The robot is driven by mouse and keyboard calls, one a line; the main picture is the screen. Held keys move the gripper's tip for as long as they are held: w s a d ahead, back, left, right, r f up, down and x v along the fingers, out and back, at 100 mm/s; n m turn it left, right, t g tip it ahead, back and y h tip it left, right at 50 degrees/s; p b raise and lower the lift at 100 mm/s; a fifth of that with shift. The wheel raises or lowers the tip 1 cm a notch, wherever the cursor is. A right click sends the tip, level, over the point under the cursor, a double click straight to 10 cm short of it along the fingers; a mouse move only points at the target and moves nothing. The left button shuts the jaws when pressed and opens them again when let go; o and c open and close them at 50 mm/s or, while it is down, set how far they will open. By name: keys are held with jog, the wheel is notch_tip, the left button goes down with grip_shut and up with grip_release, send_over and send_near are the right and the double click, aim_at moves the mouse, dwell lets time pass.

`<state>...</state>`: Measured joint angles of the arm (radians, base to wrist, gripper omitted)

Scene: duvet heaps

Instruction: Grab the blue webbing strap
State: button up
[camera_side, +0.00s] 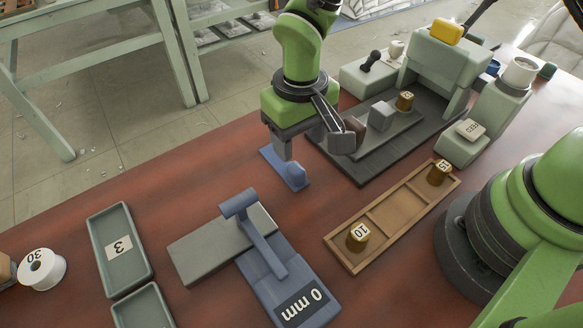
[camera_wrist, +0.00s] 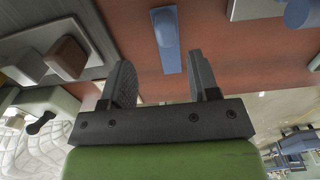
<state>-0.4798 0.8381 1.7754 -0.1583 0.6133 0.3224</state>
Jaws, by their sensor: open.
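A short flat blue strip (camera_side: 272,160) with a rounded raised lump at one end lies on the red-brown table; it is the thing here most like the blue webbing strap, though I cannot make out any weave. In the wrist view the strip (camera_wrist: 167,55) runs away from the gap between the fingers, just past their tips. My gripper (camera_side: 313,147) is open and empty, above the table beside the strip. In the wrist view my gripper (camera_wrist: 162,75) shows both dark fingers apart. One finger partly overlaps the strip in the side view.
A dark stepped fixture (camera_side: 360,160) with blocks stands close to the right. A blue-grey gauge marked 0 mm (camera_side: 290,290) lies in front. A wooden tray (camera_side: 395,212) holds brass weights. Green trays (camera_side: 120,250) and a white spool (camera_side: 42,269) sit left. Table left of the strip is clear.

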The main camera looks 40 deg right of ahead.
aim_at(294, 164)
jog(key=f, duration=0.6)
jog(key=shift+w+a+f, duration=0.2)
jog(key=shift+a+f, duration=0.1)
jog(key=shift+a, duration=0.05)
jog(key=shift+c, duration=0.4)
jog(key=c, duration=0.9)
